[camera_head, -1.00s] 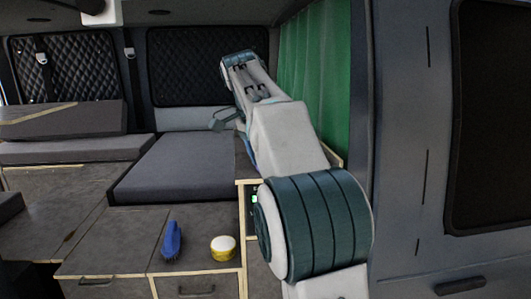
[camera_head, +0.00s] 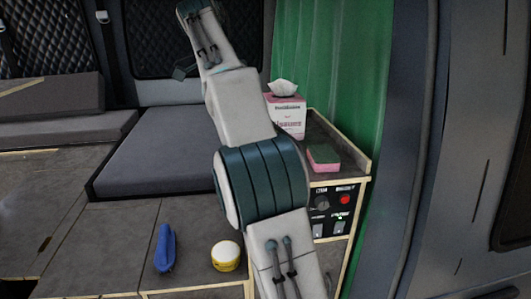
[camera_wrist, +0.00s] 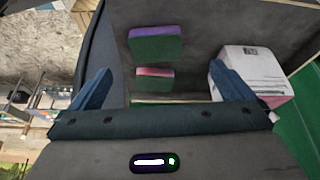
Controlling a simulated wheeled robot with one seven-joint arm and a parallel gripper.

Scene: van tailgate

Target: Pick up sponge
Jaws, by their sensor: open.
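A pink sponge with a dark green top (camera_head: 323,157) lies on the small wooden counter at the right in the head view. In the wrist view two blocks lie on a dark surface: a purple one with a green face (camera_wrist: 155,45) and a smaller pink one with a green edge (camera_wrist: 155,75). I cannot tell which of them is the sponge in the head view. My gripper (camera_wrist: 161,84) is open and empty, its blue fingers apart to the left and right of the blocks in the picture. In the head view only part of its end shows, beyond my arm.
A pink and white tissue box (camera_head: 286,113) stands behind the sponge; it also shows in the wrist view (camera_wrist: 250,75), close to the right finger. A green curtain (camera_head: 335,60) borders the counter. A blue brush (camera_head: 165,248) and a yellow-white round tin (camera_head: 226,256) lie in front.

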